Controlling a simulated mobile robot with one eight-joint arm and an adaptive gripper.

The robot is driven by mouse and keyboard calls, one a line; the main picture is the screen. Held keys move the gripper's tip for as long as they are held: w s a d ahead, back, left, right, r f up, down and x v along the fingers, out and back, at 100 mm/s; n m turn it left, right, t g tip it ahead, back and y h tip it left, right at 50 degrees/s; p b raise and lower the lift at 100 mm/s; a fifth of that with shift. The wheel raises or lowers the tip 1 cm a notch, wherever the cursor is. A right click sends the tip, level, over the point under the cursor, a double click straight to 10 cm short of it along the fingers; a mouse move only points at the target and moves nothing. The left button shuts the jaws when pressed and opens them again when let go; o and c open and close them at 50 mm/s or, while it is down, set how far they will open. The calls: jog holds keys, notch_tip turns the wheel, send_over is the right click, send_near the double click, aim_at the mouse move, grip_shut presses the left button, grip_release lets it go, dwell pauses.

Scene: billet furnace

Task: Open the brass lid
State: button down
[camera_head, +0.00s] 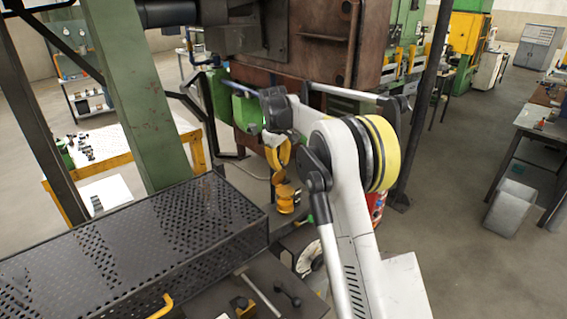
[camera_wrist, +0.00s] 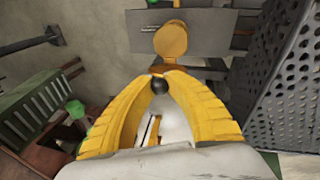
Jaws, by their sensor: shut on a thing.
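The brass lid (camera_wrist: 171,40) is a round yellow-orange disc just beyond my fingertips in the wrist view. In the head view, brass-coloured parts (camera_head: 287,197) show just below my gripper (camera_head: 279,166). My gripper's two yellow ribbed fingers (camera_wrist: 160,80) are shut on a small dark ball knob (camera_wrist: 158,87), which sits between their tips. The link between knob and lid is partly hidden by the fingers. I cannot tell how far the lid is turned.
A black perforated guard (camera_head: 150,235) stands close on the left in the head view, and on the right in the wrist view (camera_wrist: 297,85). A green post (camera_head: 130,90) and the rusty furnace body (camera_head: 330,45) are nearby. Open floor (camera_head: 455,190) lies to the right.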

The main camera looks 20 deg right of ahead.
jog(key=shift+w+r+g, duration=0.15)
jog(key=shift+w+g, duration=0.15)
jog(key=shift+w+a+p, duration=0.2)
jog(key=shift+w+p, duration=0.1)
jog(key=shift+w, duration=0.05)
jog(key=shift+w+a, duration=0.1)
jog(key=shift+w, duration=0.1)
jog(key=c, duration=1.3)
grip_release()
jog(key=r, duration=0.4)
jog(key=s+a+r, duration=0.1)
jog(key=r, duration=0.2)
jog(key=s+r, duration=0.1)
jog(key=r, duration=0.3)
jog(key=shift+a+r, duration=0.3)
jog(key=shift+a, duration=0.1)
